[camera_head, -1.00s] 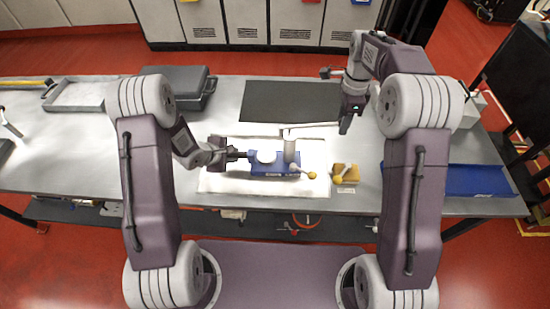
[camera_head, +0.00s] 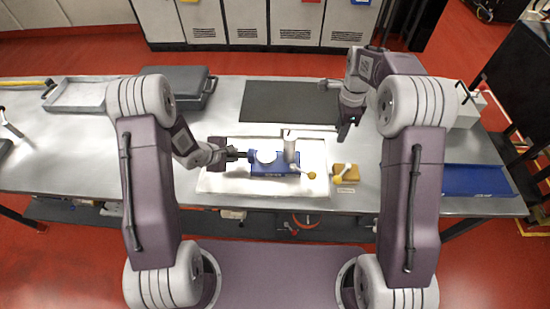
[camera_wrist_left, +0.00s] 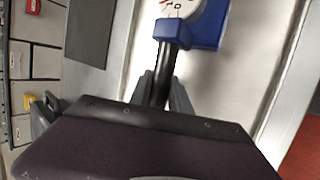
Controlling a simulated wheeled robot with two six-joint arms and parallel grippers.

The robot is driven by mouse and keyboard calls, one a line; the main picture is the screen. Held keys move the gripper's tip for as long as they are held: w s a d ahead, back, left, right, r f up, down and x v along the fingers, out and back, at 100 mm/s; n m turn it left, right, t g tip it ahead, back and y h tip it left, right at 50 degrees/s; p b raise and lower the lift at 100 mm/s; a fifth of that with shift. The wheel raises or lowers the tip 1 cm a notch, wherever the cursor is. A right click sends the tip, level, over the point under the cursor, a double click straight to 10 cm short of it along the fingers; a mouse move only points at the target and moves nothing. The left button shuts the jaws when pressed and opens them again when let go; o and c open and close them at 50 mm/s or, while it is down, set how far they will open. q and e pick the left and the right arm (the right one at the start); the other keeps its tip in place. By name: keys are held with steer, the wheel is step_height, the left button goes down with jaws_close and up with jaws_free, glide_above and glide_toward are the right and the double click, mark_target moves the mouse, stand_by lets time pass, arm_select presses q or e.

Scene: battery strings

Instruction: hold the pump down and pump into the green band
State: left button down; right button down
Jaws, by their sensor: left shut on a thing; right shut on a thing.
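The blue pump (camera_head: 275,170) sits on a white mat (camera_head: 225,182), with a round white gauge (camera_head: 266,156) on top. The gauge is partly in the left wrist view (camera_wrist_left: 172,8); its reading and green band cannot be made out. A pale upright post (camera_head: 290,148) stands at the pump's right end, beside a yellow knob (camera_head: 311,175). My left gripper (camera_head: 236,155) is shut on the dark bar (camera_wrist_left: 164,75) at the pump's left end. My right gripper (camera_head: 343,138) hangs to the right of the pump, apart from the post. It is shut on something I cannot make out.
A small yellow-brown block (camera_head: 346,174) with a yellow lever lies right of the mat. A dark mat (camera_head: 290,102) lies behind. A grey case (camera_head: 180,90) and a tray (camera_head: 75,95) are at the left. A blue tray (camera_head: 475,180) is at the right.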

steer(key=shift+a+f, duration=0.2)
steer(key=shift+f, duration=0.85)
steer(key=shift+a+f, duration=0.2)
steer(key=shift+f, duration=0.85)
steer(key=shift+a+f, duration=0.1)
steer(key=shift+f, duration=0.3)
steer(key=shift+r, duration=0.1)
steer(key=shift+d+r, duration=0.25)
steer(key=shift+r, duration=0.8)
steer(key=shift+d+r, duration=0.2)
steer(key=shift+r, duration=0.8)
steer(key=shift+w+r, duration=0.1)
